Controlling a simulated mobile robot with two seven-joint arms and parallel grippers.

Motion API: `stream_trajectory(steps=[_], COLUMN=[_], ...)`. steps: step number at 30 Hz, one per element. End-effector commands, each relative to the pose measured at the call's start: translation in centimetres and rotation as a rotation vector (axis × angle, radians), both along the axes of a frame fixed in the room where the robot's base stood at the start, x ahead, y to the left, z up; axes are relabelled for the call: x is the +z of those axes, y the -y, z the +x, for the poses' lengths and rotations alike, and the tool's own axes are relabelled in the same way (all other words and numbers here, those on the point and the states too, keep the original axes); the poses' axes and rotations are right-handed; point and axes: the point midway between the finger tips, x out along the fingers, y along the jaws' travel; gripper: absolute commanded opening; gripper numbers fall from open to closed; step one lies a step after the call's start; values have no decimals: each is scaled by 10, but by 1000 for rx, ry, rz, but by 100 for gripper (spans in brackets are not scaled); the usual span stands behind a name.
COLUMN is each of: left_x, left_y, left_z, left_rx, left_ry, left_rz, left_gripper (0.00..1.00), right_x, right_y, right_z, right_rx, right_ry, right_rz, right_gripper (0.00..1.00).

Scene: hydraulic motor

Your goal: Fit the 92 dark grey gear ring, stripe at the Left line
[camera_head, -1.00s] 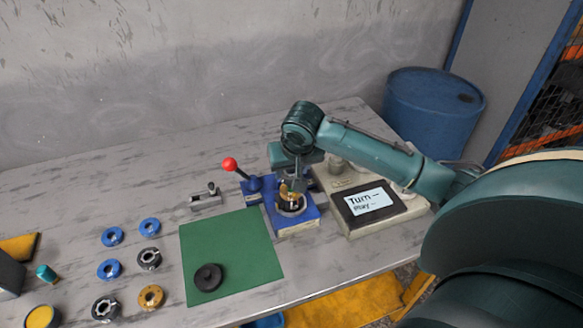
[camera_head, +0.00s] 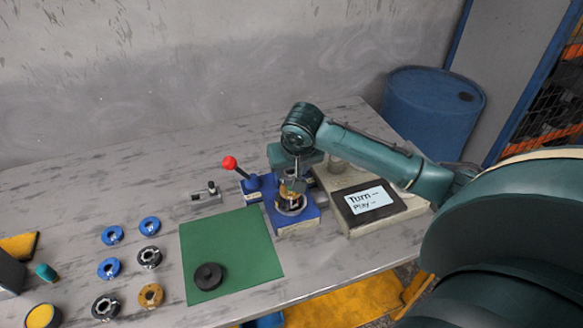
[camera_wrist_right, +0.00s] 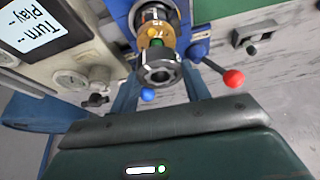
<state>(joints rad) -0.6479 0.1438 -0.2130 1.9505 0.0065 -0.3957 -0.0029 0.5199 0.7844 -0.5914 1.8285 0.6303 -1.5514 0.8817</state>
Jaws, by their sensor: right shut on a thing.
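My right gripper (camera_head: 292,188) is over the blue fixture (camera_head: 310,217), with its fingers pointing down. In the right wrist view its fingers close on both sides of a dark grey gear ring (camera_wrist_right: 160,72) with a toothed bore. A gold ring (camera_wrist_right: 155,37) with a marking sits just beyond it, and a dark ring with white marks (camera_wrist_right: 152,13) is further along the same axis, by the blue base. The head view shows gold (camera_head: 284,190) below the gripper. I cannot tell whether the grey ring is fully seated, nor where its stripe points. My left gripper is out of view.
A red-knobbed lever (camera_head: 229,163) stands left of the fixture; a display unit (camera_head: 368,201) stands right. A black disc (camera_head: 208,276) lies on the green mat (camera_head: 235,240). Blue rings (camera_head: 149,226), dark rings (camera_head: 149,257) and a gold ring (camera_head: 151,296) lie further left.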

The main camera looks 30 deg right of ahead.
Motion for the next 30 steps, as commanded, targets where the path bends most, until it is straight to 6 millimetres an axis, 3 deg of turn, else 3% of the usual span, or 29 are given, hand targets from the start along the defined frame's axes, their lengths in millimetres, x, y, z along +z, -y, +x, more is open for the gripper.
stream_trajectory(steps=[30], left_x=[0], left_y=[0], left_z=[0], left_rx=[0], left_ry=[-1], left_rz=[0], left_gripper=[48], right_x=[-7], right_y=[0], right_z=[1], right_rx=[0], right_ry=[2], right_rz=[0], right_gripper=[14])
